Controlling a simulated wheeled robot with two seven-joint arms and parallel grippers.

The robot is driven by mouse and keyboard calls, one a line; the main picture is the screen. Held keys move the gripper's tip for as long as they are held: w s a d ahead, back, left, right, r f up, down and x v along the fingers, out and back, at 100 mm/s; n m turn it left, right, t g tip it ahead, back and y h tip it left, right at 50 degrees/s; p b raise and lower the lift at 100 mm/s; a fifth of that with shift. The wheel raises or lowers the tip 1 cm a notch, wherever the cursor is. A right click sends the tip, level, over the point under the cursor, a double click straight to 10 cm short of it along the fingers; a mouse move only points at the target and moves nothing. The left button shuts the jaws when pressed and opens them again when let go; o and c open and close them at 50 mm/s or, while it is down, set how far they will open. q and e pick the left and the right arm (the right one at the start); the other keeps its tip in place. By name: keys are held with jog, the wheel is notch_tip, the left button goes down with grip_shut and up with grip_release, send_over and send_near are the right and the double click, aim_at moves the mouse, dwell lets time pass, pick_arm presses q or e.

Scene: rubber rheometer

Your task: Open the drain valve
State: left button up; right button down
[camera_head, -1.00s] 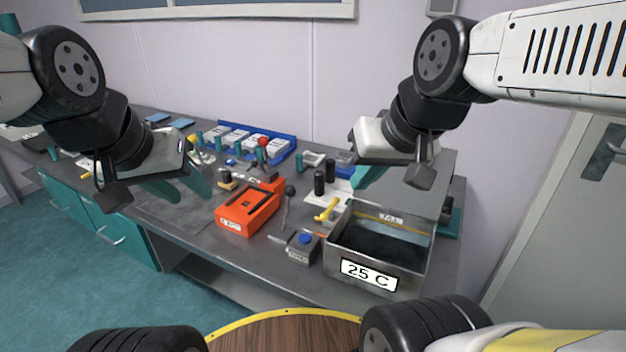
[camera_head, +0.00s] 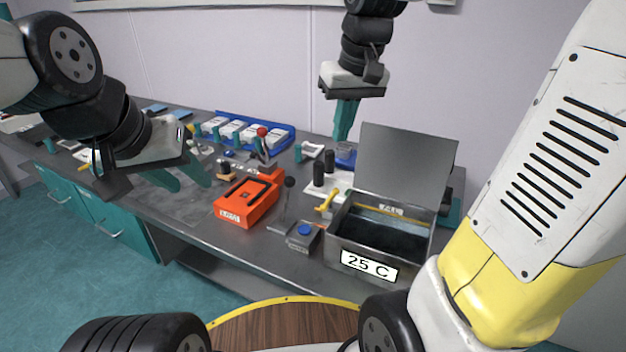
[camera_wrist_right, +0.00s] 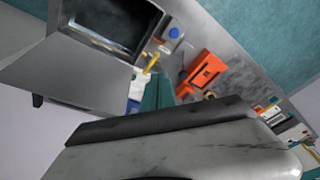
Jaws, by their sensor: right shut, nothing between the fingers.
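The yellow lever handle (camera_head: 328,200), which looks like the drain valve, sits at the left side of the open metal bath (camera_head: 364,266) labelled 25 C. The handle also shows in the right wrist view (camera_wrist_right: 152,63), just beyond my fingertips. My right gripper (camera_head: 343,137) is shut and empty, pointing down, above and behind the handle and apart from it. Its teal fingers show in the right wrist view (camera_wrist_right: 158,92). My left gripper (camera_head: 188,182) is open and empty above the left part of the bench. The valve's body is too small to make out.
The bath's raised lid (camera_head: 405,165) stands behind it. Two black cylinders (camera_head: 319,175) stand close behind the handle. A black-knobbed lever (camera_head: 288,195), a box with a blue button (camera_head: 304,236) and an orange device (camera_head: 246,202) lie to its left.

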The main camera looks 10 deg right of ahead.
jog(key=n+g, duration=0.1)
jog(key=g, duration=0.1)
send_over(330, 202)
jog(key=s+a, duration=0.1)
jog(key=a, duration=0.1)
notch_tip(330, 202, down, 4)
jog(key=w+a+f+n+g+h, duration=0.1)
jog(key=w+a+f+g+h, duration=0.1)
jog(key=w+f, duration=0.4)
jog(key=shift+w+a+f+g, duration=0.25)
jog(key=shift+a+g, duration=0.05)
jog(key=shift+a, duration=0.1)
jog(key=shift+f, duration=0.15)
jog(key=s+d+x, duration=0.1)
jog(key=s+x, duration=0.1)
jog(key=x, duration=1)
jog(key=shift+s, duration=0.35)
